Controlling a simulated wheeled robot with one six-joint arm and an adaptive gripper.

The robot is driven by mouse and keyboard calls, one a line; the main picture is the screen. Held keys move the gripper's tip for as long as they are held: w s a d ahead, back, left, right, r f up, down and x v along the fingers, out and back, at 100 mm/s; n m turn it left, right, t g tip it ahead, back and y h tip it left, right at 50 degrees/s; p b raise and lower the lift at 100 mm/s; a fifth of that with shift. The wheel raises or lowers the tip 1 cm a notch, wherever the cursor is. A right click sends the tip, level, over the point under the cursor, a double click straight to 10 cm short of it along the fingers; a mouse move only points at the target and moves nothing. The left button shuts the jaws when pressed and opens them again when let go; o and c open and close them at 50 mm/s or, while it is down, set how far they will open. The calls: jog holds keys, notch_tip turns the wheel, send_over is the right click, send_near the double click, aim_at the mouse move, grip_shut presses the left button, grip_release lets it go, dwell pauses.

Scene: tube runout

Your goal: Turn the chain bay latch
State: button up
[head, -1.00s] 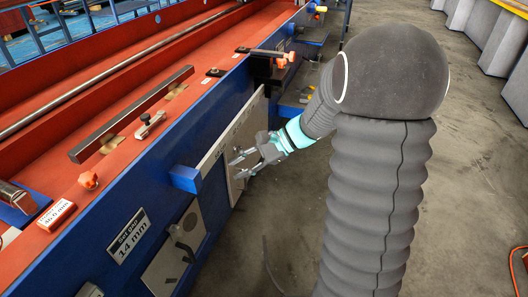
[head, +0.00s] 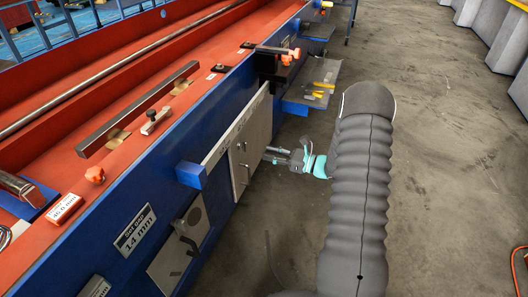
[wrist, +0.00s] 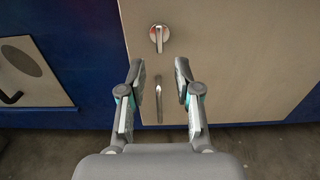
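The chain bay door is a beige panel (wrist: 225,70) on the blue side of the machine; in the head view its face (head: 256,128) is seen at a steep angle. The latch (wrist: 159,36) is a small round silver disc with a roughly upright bar and a small red mark, high in the wrist view. A slim upright pull handle (wrist: 159,86) is below it. My gripper (wrist: 160,68) is open and empty, with the fingers apart on either side of the handle line in the picture. In the head view my gripper (head: 266,154) is off the panel, pointing at it.
A second panel with a dark hooked handle (head: 184,238) is left of the door. A blue block (head: 190,175) juts out at the door's upper left. A shelf with tools (head: 312,92) sticks out beyond it.

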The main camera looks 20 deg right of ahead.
aim_at(244, 147)
jog(key=x, duration=0.7)
jog(key=shift+w+a, duration=0.25)
jog(key=shift+a, duration=0.05)
jog(key=shift+c, duration=0.3)
grip_shut()
